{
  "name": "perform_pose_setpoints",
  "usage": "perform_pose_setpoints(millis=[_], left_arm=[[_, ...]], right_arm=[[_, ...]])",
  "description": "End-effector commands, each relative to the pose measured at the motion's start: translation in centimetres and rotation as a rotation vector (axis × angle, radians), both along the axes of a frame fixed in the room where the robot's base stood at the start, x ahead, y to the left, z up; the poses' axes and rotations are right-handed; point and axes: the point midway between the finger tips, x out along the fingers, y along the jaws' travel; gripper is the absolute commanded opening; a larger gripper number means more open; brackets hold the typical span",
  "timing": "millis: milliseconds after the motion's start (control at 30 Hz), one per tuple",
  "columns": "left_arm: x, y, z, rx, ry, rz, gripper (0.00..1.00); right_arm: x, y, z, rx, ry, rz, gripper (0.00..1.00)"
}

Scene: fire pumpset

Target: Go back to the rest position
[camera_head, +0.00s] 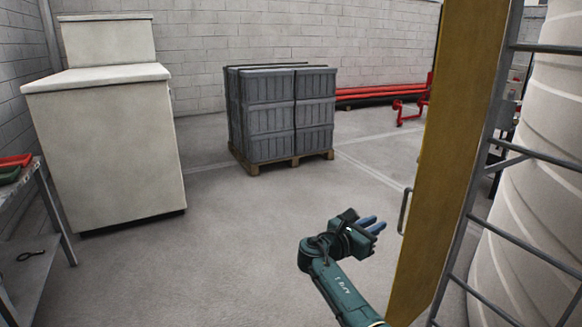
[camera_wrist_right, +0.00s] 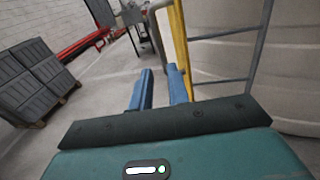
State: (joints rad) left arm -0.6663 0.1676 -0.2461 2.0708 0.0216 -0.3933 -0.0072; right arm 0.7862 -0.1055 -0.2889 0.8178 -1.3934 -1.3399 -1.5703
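My right gripper (camera_head: 372,225) is in the lower middle of the head view, with its green arm coming in from the bottom edge. It is to the left of the yellow door panel (camera_head: 450,140), near the panel's grey handle (camera_head: 405,211). In the right wrist view its two blue fingers (camera_wrist_right: 160,90) stand apart with nothing between them. The yellow panel's edge (camera_wrist_right: 180,45) shows just beyond the fingers in that view, apart from them as far as I can tell. My left gripper is in neither view.
A white cabinet (camera_head: 110,150) stands at the left beside a metal shelf (camera_head: 32,270). Grey crates (camera_head: 285,115) on a pallet (camera_head: 255,168) and red pipes (camera_head: 375,93) are at the back. A barred metal frame (camera_head: 490,150) and a large white tank (camera_head: 545,190) fill the right. The middle floor is clear.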

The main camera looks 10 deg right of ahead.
Motion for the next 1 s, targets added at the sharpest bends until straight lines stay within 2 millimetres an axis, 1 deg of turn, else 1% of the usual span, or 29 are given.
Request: perform_pose_setpoints(millis=[33,67,167,200,267,300,367,400,467,500,567,600,633,700,800,900,1000], left_arm=[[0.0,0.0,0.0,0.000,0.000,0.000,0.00],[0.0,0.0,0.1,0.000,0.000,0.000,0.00],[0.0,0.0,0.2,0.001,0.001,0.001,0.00],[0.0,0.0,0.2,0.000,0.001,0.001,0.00],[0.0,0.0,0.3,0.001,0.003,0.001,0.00],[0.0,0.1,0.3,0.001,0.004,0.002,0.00],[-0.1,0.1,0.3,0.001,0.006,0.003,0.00],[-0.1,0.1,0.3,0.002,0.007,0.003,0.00],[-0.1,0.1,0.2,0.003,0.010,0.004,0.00],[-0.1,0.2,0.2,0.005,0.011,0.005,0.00],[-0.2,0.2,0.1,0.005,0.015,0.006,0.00],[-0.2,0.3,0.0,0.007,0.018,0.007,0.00],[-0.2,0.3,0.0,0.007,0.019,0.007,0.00],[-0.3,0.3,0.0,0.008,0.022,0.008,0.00],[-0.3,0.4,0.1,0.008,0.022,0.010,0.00],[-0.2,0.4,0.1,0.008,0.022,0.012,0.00],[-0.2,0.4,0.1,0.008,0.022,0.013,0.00]], right_arm=[[-0.6,-0.1,-2.3,0.056,-0.008,0.017,0.17],[-1.0,-0.1,-3.7,0.102,-0.022,0.033,0.17],[-3.3,0.3,-10.0,0.327,-0.094,0.085,0.17],[-4.6,0.6,-12.7,0.443,-0.134,0.103,0.17],[-6.8,1.4,-16.3,0.625,-0.199,0.119,0.17],[-8.5,2.0,-18.5,0.747,-0.244,0.119,0.17],[-11.1,3.0,-21.3,0.931,-0.311,0.108,0.17],[-13.0,3.8,-22.8,1.055,-0.359,0.092,0.17],[-15.9,5.0,-24.6,1.240,-0.431,0.055,0.17],[-18.0,5.8,-25.5,1.362,-0.479,0.022,0.17],[-21.1,7.1,-26.3,1.547,-0.553,-0.041,0.17],[-23.1,8.0,-26.5,1.667,-0.603,-0.091,0.17],[-24.6,8.6,-26.4,1.756,-0.640,-0.134,0.17],[-27.9,10.0,-25.8,1.952,-0.724,-0.242,0.17],[-31.7,11.5,-24.2,2.183,-0.828,-0.405,0.17],[-34.2,12.4,-22.4,2.346,-0.908,-0.548,0.17],[-35.6,12.9,-21.2,2.438,-0.954,-0.642,0.17]])
